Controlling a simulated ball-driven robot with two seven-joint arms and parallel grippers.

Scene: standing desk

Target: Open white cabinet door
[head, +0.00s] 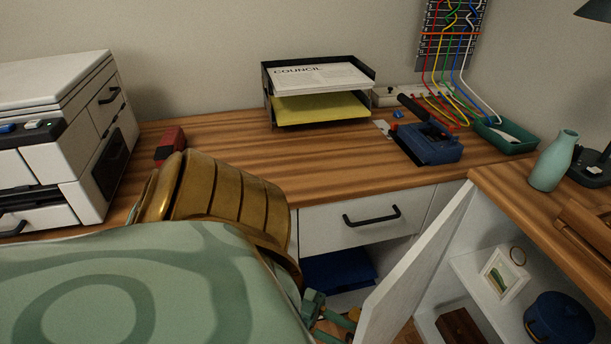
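The white cabinet door (418,262) stands swung open at the lower centre right, seen nearly edge-on. The cabinet's inside (478,270) shows to its right, with shelves. My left arm, green and gold, comes in from the left and fills the lower left. My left gripper (338,318) is low, at the left side of the door near its free edge. It is partly hidden by my arm and cut off by the bottom of the picture. I cannot tell whether it touches the door or how far its fingers are apart. My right gripper is not in view.
Above is a wooden desk (230,146) with a white drawer (340,218). The cabinet holds a framed picture (502,276) and a blue pot (558,318). A green vase (553,163) stands on the right desktop. A white printer (60,130) is at left.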

